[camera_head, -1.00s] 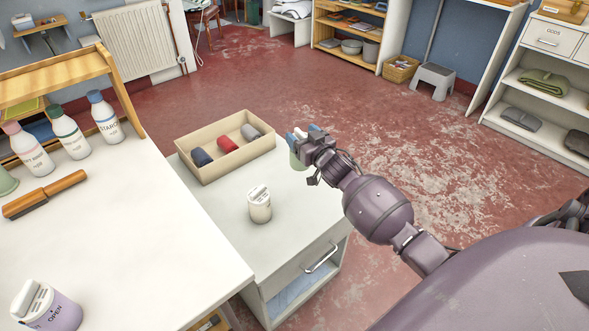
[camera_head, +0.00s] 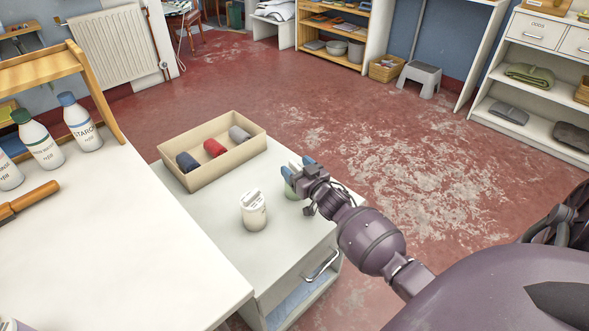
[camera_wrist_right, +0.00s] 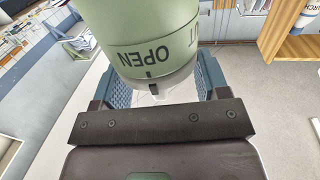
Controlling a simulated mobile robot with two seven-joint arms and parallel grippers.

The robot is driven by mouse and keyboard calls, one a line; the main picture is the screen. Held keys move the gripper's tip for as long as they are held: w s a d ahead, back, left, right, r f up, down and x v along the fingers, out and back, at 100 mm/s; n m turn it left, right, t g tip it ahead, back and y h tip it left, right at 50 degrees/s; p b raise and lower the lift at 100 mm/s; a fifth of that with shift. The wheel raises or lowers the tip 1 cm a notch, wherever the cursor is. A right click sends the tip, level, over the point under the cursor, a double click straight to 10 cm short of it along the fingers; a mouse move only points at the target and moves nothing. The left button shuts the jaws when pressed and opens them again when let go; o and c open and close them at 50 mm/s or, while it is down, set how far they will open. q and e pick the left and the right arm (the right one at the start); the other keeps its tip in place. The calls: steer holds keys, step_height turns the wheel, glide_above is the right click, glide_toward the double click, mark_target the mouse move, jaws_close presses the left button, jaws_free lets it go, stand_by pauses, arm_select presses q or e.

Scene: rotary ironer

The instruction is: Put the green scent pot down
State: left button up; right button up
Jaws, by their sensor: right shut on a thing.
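The green scent pot (camera_head: 291,190) is mostly hidden behind my right gripper (camera_head: 300,170) in the head view. It is at the right edge of the white cabinet top (camera_head: 225,225); I cannot tell whether its base touches the surface. In the right wrist view the green pot (camera_wrist_right: 150,35), with "OPEN" lettering, sits between the two blue fingers of my right gripper (camera_wrist_right: 158,85), which is shut on it. My left gripper is not in view.
A white pot (camera_head: 253,211) stands on the cabinet left of my gripper. A cardboard box (camera_head: 222,172) with several coloured rolls lies behind it. The cabinet top in front of the white pot is clear. A white table (camera_head: 110,245) with bottles (camera_head: 80,122) is at left.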

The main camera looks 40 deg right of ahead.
steer(key=shift+r, duration=0.1)
steer(key=shift+f, duration=0.25)
steer(key=o, duration=1.2)
steer(key=shift+c, duration=0.2)
steer(key=shift+r, duration=0.1)
steer(key=shift+r, duration=0.15)
steer(key=shift+s, duration=0.15)
arm_select(q)
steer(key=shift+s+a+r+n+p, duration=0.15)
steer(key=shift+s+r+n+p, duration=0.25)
steer(key=shift+p, duration=0.85)
arm_select(e)
steer(key=shift+s+a, duration=0.2)
steer(key=shift+s, duration=1.75)
steer(key=shift+s+a, duration=0.15)
steer(key=shift+s, duration=1.85)
steer(key=shift+s+a, duration=0.2)
steer(key=shift+s, duration=1.75)
